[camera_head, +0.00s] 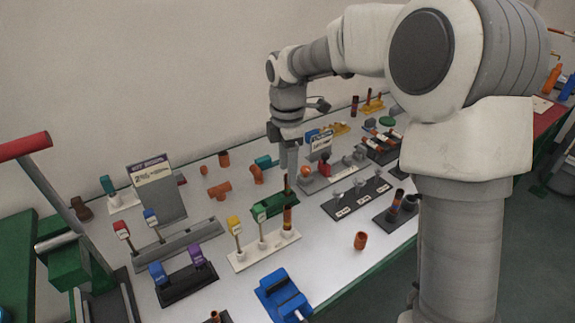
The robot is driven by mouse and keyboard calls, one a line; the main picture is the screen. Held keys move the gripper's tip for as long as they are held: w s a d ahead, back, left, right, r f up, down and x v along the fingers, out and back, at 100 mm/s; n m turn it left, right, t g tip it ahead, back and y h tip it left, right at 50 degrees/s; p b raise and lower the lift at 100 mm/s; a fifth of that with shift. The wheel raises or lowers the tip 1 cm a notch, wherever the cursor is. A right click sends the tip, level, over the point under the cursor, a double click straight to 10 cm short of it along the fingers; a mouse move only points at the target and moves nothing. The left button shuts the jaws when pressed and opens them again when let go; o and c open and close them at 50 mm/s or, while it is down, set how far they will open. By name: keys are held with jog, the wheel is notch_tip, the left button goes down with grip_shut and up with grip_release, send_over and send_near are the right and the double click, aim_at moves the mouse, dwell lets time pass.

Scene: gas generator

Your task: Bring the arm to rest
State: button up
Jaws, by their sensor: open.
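My arm rises at the right of the head view, reaches left over the white table (325,228) and bends down at the wrist. My gripper (289,168) points downward above the middle of the table, near the orange fittings and the green holder. It is open, and I see nothing held in it. The fingertips are small in the picture, and their exact height above the table cannot be told.
Around the gripper stand a green holder (274,206), orange fittings (219,190), a white rack (264,250), a grey sign board (157,192) and a dark rack (357,197). A blue block (283,295) sits at the front edge. A red-handled green device (75,247) stands left.

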dwell(0.3)
jog(key=s+d+r+m+t+p, duration=0.1)
jog(key=s+d+r+m+t, duration=0.1)
jog(key=s+d+r+m, duration=0.55)
jog(key=s+d+r+m+t, duration=0.2)
jog(key=s+d+r+m, duration=0.25)
jog(key=s+m, duration=0.45)
jog(key=s+d+m+t, duration=0.1)
jog(key=s+d+m, duration=0.1)
jog(key=s+m, duration=0.3)
jog(key=s, duration=0.3)
jog(key=shift+s+f+t+p, duration=0.25)
jog(key=shift+f+t+p, duration=0.05)
jog(key=shift+f+p, duration=0.1)
